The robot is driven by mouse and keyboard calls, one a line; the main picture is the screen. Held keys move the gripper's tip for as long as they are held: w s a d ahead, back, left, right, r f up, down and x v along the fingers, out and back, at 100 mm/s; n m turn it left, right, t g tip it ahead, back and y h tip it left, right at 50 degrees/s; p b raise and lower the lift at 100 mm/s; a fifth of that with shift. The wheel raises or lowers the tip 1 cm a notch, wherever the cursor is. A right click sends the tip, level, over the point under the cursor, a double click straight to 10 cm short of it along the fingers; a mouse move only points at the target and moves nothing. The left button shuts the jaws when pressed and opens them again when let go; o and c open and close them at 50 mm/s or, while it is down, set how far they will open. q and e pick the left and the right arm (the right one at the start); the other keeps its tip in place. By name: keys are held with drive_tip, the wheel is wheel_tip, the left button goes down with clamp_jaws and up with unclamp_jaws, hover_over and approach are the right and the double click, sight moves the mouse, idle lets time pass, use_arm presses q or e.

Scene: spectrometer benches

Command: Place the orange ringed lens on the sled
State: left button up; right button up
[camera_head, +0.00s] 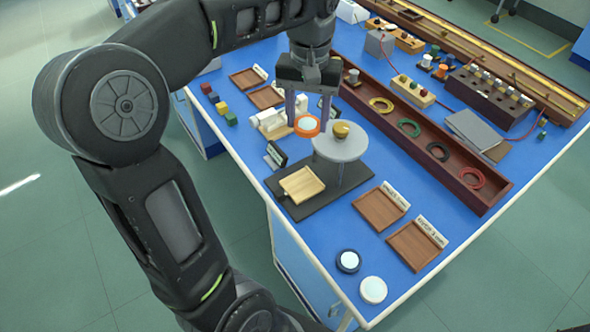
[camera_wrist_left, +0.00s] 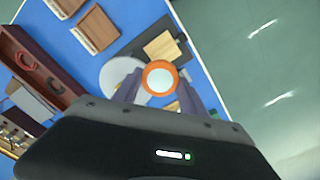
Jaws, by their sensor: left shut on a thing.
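The orange ringed lens (camera_head: 307,126) has a pale, whitish face. My left gripper (camera_head: 308,117) is shut on it, with one finger at each side, and holds it over the bench beside the round grey disc (camera_head: 341,146). In the left wrist view the lens (camera_wrist_left: 160,78) sits between the fingertips, face to the camera. A light wooden square piece (camera_head: 302,185) lies on a black base plate (camera_head: 325,192), in front of the lens; I cannot tell whether it is the sled. My right gripper is not in view.
A gold-coloured piece (camera_head: 341,129) stands on the disc. A small dark upright frame (camera_head: 275,155) stands left of it. A long brown trough (camera_head: 422,140) holds several coloured rings. Empty brown trays (camera_head: 417,246) and two round lenses (camera_head: 373,290) are near the front edge.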

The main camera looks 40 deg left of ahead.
use_arm(q)
drive_tip(key=shift+s+a+r+m, duration=0.1)
drive_tip(key=shift+s+a+m, duration=0.1)
drive_tip(key=shift+m, duration=0.1)
drive_tip(key=shift+s+r+m, duration=0.1)
drive_tip(key=shift+s+m, duration=0.35)
drive_tip(key=shift+m, duration=0.05)
drive_tip(key=shift+w, duration=0.15)
hover_over(302, 184)
wheel_tip(302, 184, down, 14)
drive_tip(key=shift+f, duration=0.15)
drive_tip(key=shift+f, duration=1.95)
